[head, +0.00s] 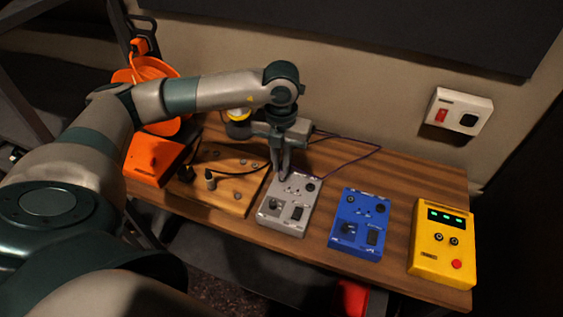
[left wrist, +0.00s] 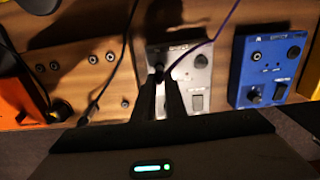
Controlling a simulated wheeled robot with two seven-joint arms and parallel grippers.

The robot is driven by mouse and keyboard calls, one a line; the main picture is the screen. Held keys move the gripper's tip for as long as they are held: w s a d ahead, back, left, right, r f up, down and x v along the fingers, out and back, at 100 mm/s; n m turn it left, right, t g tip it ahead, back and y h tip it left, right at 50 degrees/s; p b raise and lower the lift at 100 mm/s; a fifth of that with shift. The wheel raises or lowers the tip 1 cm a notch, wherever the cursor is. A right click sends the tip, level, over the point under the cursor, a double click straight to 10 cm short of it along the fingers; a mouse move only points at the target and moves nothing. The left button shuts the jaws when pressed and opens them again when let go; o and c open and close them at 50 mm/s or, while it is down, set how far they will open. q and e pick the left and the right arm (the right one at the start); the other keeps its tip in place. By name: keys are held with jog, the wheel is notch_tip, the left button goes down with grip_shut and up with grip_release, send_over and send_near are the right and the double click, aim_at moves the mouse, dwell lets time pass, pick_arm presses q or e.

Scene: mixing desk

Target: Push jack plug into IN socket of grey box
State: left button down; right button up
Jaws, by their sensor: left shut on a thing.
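The grey box (head: 290,222) stands near the middle of the wooden desk; it also shows in the left wrist view (left wrist: 190,83). My left gripper (head: 283,173) points down over the far left part of the box. Its fingers are shut on the dark jack plug (left wrist: 159,72), which has a purple cable (left wrist: 222,25). The plug and fingertips cover the upper left of the box's face, so the IN socket is hidden. I cannot tell whether the plug's tip touches the box or is inside a socket. My right gripper is not in view.
Right of the grey box stand a blue box (head: 360,222) and a yellow box (head: 443,245). To the left lie a wooden board (head: 232,190) with sockets and a black cable, and an orange box (head: 152,160). A wall switch (head: 458,113) is behind.

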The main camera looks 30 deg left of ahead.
aim_at(281, 167)
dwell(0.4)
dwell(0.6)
pick_arm(q)
jog(key=shift+f+b, duration=0.5)
jog(key=shift+b, duration=0.25)
jog(key=c, duration=1.7)
grip_release()
jog(key=shift+r, duration=0.15)
jog(key=shift+r, duration=0.15)
jog(key=shift+r+b, duration=1.7)
jog(key=shift+r, duration=6.75)
